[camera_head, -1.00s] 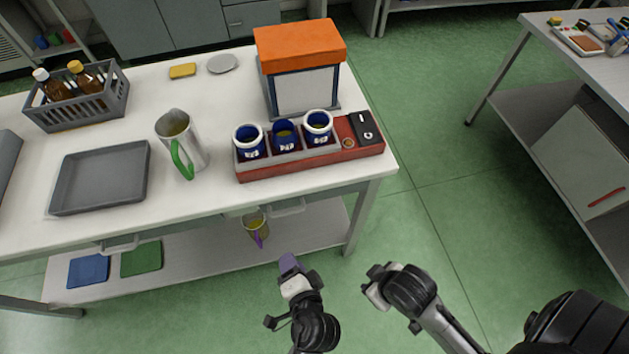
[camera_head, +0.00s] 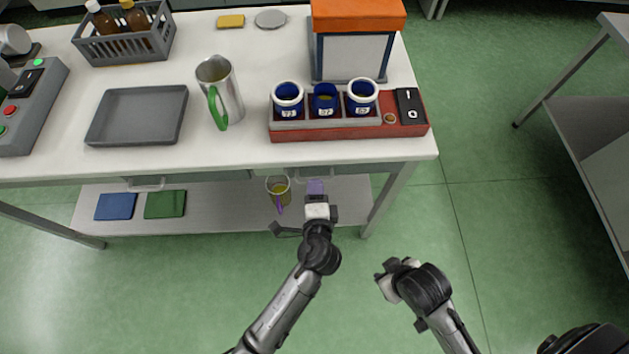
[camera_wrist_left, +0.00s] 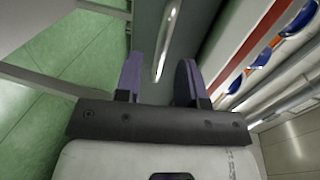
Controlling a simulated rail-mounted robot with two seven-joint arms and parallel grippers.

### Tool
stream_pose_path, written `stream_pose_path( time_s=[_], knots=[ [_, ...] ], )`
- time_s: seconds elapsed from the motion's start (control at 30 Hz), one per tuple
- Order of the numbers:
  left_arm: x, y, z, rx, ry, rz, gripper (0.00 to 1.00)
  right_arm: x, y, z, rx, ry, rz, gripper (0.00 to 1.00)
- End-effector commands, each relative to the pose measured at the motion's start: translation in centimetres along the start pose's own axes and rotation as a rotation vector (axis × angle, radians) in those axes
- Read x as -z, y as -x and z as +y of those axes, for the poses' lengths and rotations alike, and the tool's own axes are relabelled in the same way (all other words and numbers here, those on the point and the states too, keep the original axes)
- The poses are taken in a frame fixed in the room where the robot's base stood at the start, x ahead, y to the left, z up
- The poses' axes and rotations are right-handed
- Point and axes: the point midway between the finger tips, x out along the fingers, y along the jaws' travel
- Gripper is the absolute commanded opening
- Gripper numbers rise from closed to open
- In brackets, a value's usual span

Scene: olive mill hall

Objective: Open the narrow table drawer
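The white table (camera_head: 250,148) has drawers under its front edge. A grey drawer front (camera_head: 340,172) shows under the right part of the edge, with my left gripper (camera_head: 316,188) just in front of it. In the left wrist view a metal bar handle (camera_wrist_left: 167,42) stands on a dark grey front (camera_wrist_left: 191,35). My left gripper (camera_wrist_left: 158,80) is open; the handle's near end lies between its purple fingers, without visible grip. The drawer looks shut. My right gripper (camera_head: 386,282) hangs over the floor, its fingers unclear.
Another drawer handle (camera_head: 146,184) is further left. On the table stand a red rack (camera_head: 345,131) with blue jars, a steel jug (camera_head: 222,85), a grey tray (camera_head: 137,115) and a bottle crate (camera_head: 120,45). A yellowish jug (camera_head: 278,187) stands on the lower shelf.

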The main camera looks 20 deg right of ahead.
Motion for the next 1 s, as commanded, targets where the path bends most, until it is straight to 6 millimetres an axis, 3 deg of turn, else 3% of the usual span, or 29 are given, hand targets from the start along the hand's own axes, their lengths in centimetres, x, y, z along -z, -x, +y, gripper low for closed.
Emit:
stream_pose_path(
  time_s=[0.1,0.3,0.7,1.0],
  knots=[
    [0.0,-1.7,0.1,0.002,0.000,-0.001,0.36,-0.2,-0.6,0.0,-0.001,0.001,0.000,0.43],
    [-0.1,-3.1,0.0,0.000,0.000,-0.001,0.36,-0.3,-1.0,-0.1,0.000,-0.001,0.001,0.43],
    [0.0,-3.5,-0.1,0.000,0.001,-0.001,0.36,-0.2,-1.0,-0.3,0.007,-0.009,0.003,0.43],
    [0.0,-3.5,0.0,0.000,0.001,-0.001,0.09,-0.2,-1.0,-0.3,0.008,-0.010,0.003,0.43]
  ],
)
